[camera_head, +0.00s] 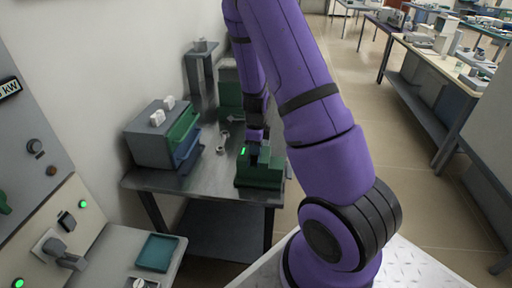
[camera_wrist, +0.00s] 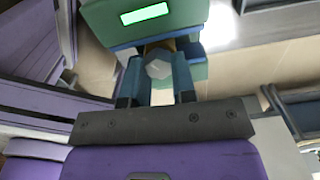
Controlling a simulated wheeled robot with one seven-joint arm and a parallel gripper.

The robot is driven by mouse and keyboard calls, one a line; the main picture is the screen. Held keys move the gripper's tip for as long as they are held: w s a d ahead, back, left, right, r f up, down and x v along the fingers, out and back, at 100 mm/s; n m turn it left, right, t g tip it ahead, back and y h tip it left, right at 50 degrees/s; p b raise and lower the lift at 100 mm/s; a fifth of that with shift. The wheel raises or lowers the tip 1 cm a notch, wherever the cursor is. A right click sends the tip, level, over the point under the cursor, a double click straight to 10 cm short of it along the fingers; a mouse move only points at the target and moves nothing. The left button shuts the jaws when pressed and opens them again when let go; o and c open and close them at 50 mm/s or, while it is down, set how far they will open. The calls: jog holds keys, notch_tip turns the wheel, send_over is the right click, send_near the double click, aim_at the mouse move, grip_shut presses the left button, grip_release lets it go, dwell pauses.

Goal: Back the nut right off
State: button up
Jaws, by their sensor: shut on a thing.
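In the head view my gripper (camera_head: 256,152) points down at a green block (camera_head: 259,174) near the right end of a steel table. The wrist view shows the blue fingers of my gripper (camera_wrist: 157,75) on either side of a pale grey faceted nut (camera_wrist: 158,66), shut on it. A bit of brass-coloured material shows behind the nut, against the green block (camera_wrist: 188,12) with its lit green display (camera_wrist: 145,14). The arm and fingers hide the nut in the head view, and its thread cannot be seen.
On the steel table (camera_head: 228,188) a grey cabinet with green and blue drawers (camera_head: 165,135) stands to the left. A wrench-like tool (camera_head: 223,140) lies between cabinet and block. A control panel (camera_head: 50,215) and teal tray (camera_head: 158,252) are nearer. Floor is open to the right.

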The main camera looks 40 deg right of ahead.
jog(key=n, duration=0.3)
jog(key=shift+d+n, duration=0.1)
jog(key=shift+n, duration=0.3)
jog(key=n, duration=0.4)
jog(key=shift+w+n, duration=0.15)
jog(key=shift+n, duration=0.15)
jog(key=n, duration=0.4)
jog(key=shift+w, duration=0.1)
jog(key=n, duration=0.4)
jog(key=shift+w, duration=0.1)
jog(key=n, duration=0.7)
jog(key=shift+w, duration=0.1)
jog(key=n, duration=0.6)
jog(key=shift+a+n, duration=0.2)
jog(key=shift+n, duration=0.1)
